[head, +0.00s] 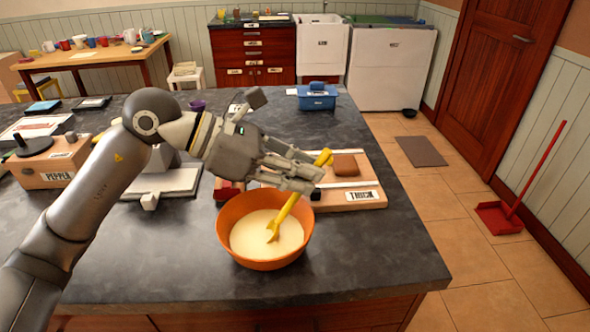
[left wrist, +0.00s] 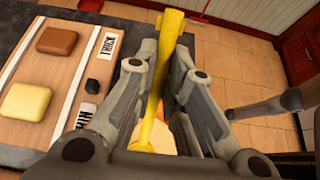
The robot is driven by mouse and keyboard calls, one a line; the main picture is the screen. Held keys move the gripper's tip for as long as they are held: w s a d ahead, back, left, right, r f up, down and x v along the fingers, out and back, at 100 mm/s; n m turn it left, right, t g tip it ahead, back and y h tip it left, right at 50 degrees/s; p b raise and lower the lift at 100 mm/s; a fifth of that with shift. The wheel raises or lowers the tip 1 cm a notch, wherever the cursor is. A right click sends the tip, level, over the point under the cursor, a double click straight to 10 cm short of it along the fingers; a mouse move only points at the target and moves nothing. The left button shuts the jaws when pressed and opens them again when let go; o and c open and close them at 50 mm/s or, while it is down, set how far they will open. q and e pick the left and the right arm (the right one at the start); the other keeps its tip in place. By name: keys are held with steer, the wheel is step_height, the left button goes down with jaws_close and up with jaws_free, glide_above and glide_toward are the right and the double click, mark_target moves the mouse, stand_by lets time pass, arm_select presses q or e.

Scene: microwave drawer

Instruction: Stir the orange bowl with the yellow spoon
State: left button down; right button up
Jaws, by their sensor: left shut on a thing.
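The orange bowl (head: 266,258) stands on the dark counter near its front edge and holds a pale cream mixture (head: 262,233). My left gripper (head: 308,172) is above the bowl's back right side, shut on the yellow spoon (head: 287,212). The spoon slants down to the left, and its lower end is in the bowl at the mixture. In the left wrist view the spoon (left wrist: 155,90) runs between the two fingers of my left gripper (left wrist: 160,75). The bowl is mostly hidden there, with a bit of orange behind the fingers. My right gripper is not in view.
A wooden board (head: 365,197) with a brown block (head: 345,165) and a "THICK" label lies just behind and right of the bowl. A blue bin (head: 317,98) stands at the counter's far right. A pepper box (head: 55,165) is at left.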

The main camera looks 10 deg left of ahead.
arm_select(q)
steer(key=shift+d, duration=0.2)
steer(key=shift+w+d+r+p, duration=0.1)
steer(key=shift+d+r+p, duration=0.15)
steer(key=shift+r+p, duration=0.3)
steer(key=shift+w+d+r+p, duration=0.1)
steer(key=shift+d+r+p, duration=0.1)
steer(key=shift+r+p, duration=0.3)
steer(key=shift+w+d+r+p, duration=0.15)
steer(key=shift+d+r+p, duration=0.45)
steer(key=shift+r, duration=0.3)
steer(key=shift+w+d+r+p, duration=0.1)
steer(key=shift+d+r+p, duration=0.3)
steer(key=shift+r+p, duration=0.4)
steer(key=shift+w+d+r+p, duration=0.15)
steer(key=shift+d+r+p, duration=0.35)
steer(key=shift+r, duration=0.5)
steer(key=shift+r+p, duration=1.2)
steer(key=shift+r, duration=0.85)
